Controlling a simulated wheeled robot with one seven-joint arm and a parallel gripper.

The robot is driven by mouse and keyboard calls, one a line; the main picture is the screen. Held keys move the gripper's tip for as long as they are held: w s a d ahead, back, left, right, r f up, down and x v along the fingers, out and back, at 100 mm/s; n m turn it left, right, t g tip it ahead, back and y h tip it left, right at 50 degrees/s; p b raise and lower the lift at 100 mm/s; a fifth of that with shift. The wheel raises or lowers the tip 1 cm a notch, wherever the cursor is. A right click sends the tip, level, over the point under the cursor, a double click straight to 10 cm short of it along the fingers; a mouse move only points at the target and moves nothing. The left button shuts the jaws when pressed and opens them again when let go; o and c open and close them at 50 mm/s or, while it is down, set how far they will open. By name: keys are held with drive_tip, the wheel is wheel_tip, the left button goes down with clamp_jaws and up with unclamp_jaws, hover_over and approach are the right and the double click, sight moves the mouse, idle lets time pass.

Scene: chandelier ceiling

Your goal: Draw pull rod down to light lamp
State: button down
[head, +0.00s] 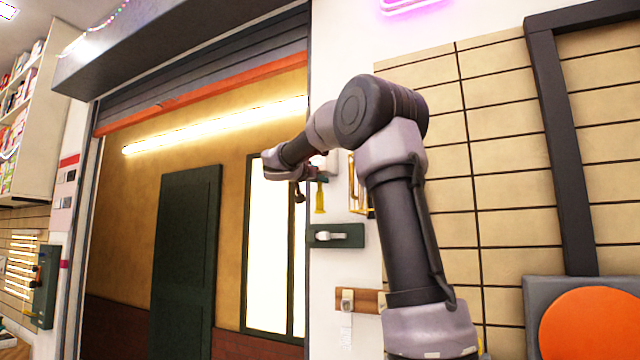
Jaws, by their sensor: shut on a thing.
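My gripper (304,178) is small in the head view, at the end of my raised arm, in front of the wall by the doorway. It is shut on the pull rod; the contact itself is too small and partly hidden to see clearly. A yellow, tassel-like rod end (320,197) hangs just right of the fingers. A pale lamp part (331,163) shows behind my wrist, mostly covered by my arm. I cannot tell whether it is lit.
A dark green wall plate with a white handle (350,236) is below. A gold-framed fixture (357,192) is on the wall to the right. A half-raised shutter (200,85) tops the doorway, with a lit tube (215,126) inside.

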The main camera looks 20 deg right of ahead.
drive_tip(key=shift+r, duration=0.35)
drive_tip(key=c, duration=0.8)
unclamp_jaws()
drive_tip(key=shift+o, duration=0.5)
drive_tip(key=o, duration=0.6)
drive_tip(key=shift+a, duration=0.1)
drive_tip(key=v, duration=0.7)
drive_tip(key=shift+s+a, duration=0.1)
drive_tip(key=shift+s, duration=0.1)
